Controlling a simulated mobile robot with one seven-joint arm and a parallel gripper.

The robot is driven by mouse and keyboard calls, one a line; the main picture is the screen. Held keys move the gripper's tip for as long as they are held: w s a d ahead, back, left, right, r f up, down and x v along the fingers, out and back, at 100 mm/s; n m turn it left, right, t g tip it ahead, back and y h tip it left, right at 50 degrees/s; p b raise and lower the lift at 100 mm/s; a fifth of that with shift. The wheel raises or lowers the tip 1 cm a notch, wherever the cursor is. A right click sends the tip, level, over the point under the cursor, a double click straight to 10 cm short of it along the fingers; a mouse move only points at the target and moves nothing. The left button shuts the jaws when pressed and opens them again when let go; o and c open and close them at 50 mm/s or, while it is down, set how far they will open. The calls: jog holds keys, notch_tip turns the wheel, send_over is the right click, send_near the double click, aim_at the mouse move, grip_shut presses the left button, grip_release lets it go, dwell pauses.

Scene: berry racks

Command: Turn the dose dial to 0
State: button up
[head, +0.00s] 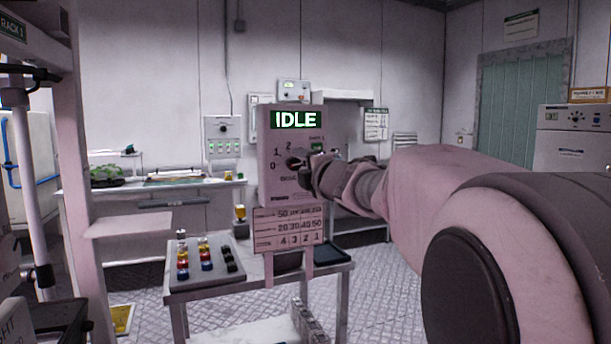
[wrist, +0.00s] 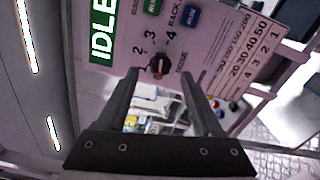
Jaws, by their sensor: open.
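The dose dial is a small dark round knob with a red mark (wrist: 159,66) on the front of a pale control box (head: 282,194). The box's screen (head: 296,120) reads IDLE in white on green. In the head view the numbers 0, 1 and 2 show left of the knob, and my gripper (head: 304,168) partly covers the dial area. In the wrist view 2, 3 and 4 show around it. I cannot tell which number the dial points at. In the wrist view my gripper (wrist: 160,74) is open, its fingertips on either side of the knob; contact is unclear.
A green button (wrist: 152,6) and a blue button (wrist: 192,17) sit close to the dial. A number chart (head: 288,229) hangs below the box. A cart (head: 258,283) with a panel of coloured buttons (head: 206,262) stands in front. A bench (head: 150,187) lies behind left.

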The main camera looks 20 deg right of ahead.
jog(key=s+p, duration=0.2)
jog(key=s, duration=1)
jog(key=s+a+f+m+g, duration=0.6)
jog(key=s+a+f+m, duration=0.1)
jog(key=s+f+m, duration=0.4)
jog(key=s+a+f+m+g, duration=0.6)
jog(key=s+f+m, duration=0.3)
jog(key=s+f, duration=0.35)
notch_tip(320, 180, up, 19)
jog(key=w+p, duration=0.1)
jog(key=p, duration=1.8)
jog(key=shift+p, duration=0.35)
jog(key=shift+r, duration=0.1)
